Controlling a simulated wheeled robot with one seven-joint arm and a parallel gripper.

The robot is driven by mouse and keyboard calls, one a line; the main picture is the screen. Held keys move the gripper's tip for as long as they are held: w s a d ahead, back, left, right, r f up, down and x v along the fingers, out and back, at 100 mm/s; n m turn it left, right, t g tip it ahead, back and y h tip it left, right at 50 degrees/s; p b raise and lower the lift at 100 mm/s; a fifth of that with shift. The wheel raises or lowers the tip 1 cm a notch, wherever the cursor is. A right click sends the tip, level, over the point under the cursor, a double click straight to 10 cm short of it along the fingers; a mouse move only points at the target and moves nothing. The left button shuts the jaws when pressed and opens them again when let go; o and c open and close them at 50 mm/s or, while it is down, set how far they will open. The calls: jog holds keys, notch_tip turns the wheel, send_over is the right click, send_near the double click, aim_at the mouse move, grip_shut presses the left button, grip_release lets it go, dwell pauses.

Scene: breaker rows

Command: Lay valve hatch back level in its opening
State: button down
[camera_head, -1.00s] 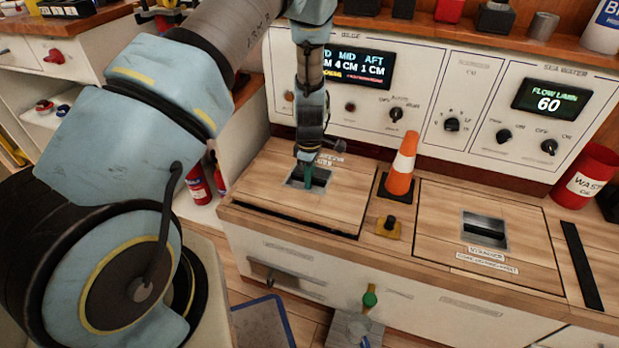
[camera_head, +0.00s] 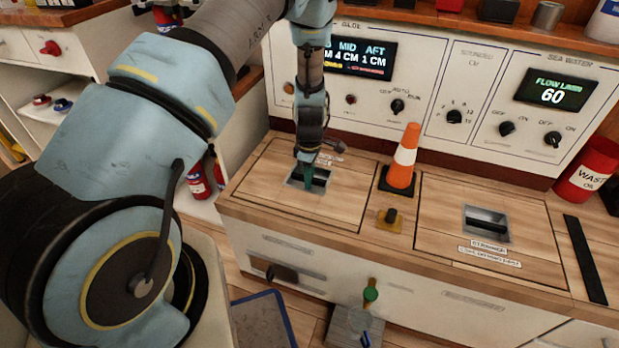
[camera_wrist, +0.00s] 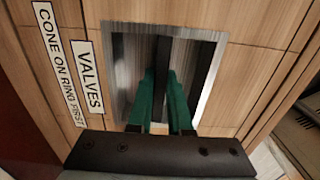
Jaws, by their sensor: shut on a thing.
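The valve hatch (camera_head: 340,207) is the left wooden panel in the counter top. It looks level with the wood around it, with only a thin dark seam along its front edge. In the wrist view the hatch (camera_wrist: 250,60) carries a VALVES label (camera_wrist: 88,77) beside a metal recess. My gripper (camera_head: 309,183) reaches down into this recess. Its green fingers (camera_wrist: 165,85) are shut on the dark handle bar (camera_wrist: 163,55); the fingers partly hide the bar.
An orange and white cone (camera_head: 403,158) stands upright on a black base right of the hatch. A yellow piece with a black knob (camera_head: 389,220) is in front of it. The strainer hatch (camera_head: 530,235) lies closed at the right, near a black strip (camera_head: 584,258). The control panel rises behind.

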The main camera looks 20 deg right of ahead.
jog(key=c, duration=0.8)
grip_release()
jog(key=shift+o, duration=0.2)
jog(key=shift+f, duration=0.1)
notch_tip(320, 180, up, 11)
jog(key=p, duration=0.1)
